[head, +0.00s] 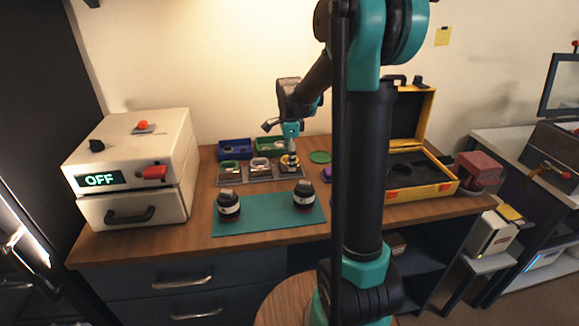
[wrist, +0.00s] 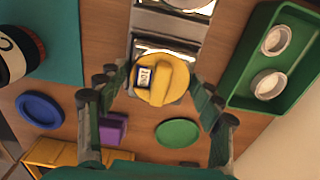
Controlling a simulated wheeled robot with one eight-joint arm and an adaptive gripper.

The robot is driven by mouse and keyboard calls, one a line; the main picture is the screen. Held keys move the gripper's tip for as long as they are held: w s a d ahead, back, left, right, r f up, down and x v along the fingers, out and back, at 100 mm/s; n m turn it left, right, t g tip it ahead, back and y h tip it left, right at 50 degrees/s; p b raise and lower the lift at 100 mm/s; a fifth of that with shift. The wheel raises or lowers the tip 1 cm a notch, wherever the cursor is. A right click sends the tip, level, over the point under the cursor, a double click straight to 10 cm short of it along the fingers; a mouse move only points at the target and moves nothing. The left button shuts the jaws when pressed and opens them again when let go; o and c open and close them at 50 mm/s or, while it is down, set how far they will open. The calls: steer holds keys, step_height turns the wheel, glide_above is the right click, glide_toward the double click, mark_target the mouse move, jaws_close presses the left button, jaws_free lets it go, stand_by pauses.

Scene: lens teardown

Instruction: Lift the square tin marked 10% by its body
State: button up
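The tin (wrist: 162,80) has a round yellow lid with a raised bar grip and a small label that seems to read 10%, turned sideways. A little of its grey square body shows under the lid. In the head view the yellow-topped tin (head: 290,162) stands at the right end of a grey tray. My gripper (head: 291,148) is right above it, pointing down. In the wrist view my gripper (wrist: 163,88) is open, with one finger on each side of the lid. Small gaps show beside the lid; contact with the body is hidden.
Other tins stand left of it in the tray (head: 262,180). A green bin (wrist: 238,90) with white round pieces and a blue bin (head: 234,148) are behind. A green disc (wrist: 178,132), a purple block (wrist: 112,130) and a yellow case (head: 425,188) lie to the right.

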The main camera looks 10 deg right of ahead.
steer(key=c, duration=0.7)
